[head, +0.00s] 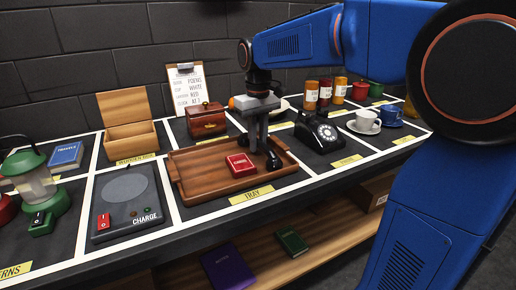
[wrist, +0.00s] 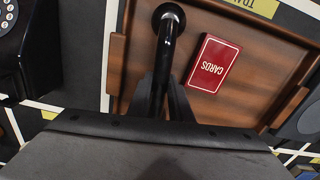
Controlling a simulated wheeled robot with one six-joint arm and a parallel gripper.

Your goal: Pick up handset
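A black handset (wrist: 168,45) lies in the brown wooden tray (wrist: 117,62), toward the tray's right end in the head view; its near end (head: 273,160) shows beside my gripper. My gripper (head: 258,148) points down over the tray, with its fingers on either side of the handset's handle. In the wrist view the two dark fingers (wrist: 163,85) flank the handle closely. I cannot tell whether they press on it. The handset's far part is hidden by the gripper. The black rotary telephone (head: 318,133) stands right of the tray.
A red card box (head: 240,165) lies in the tray beside the handset. A charge pad (head: 125,203) lies left of the tray. A wooden chest (head: 206,121), an open box (head: 128,132) and a clipboard (head: 187,86) stand behind. Jars (head: 325,93) and cups (head: 366,121) are right.

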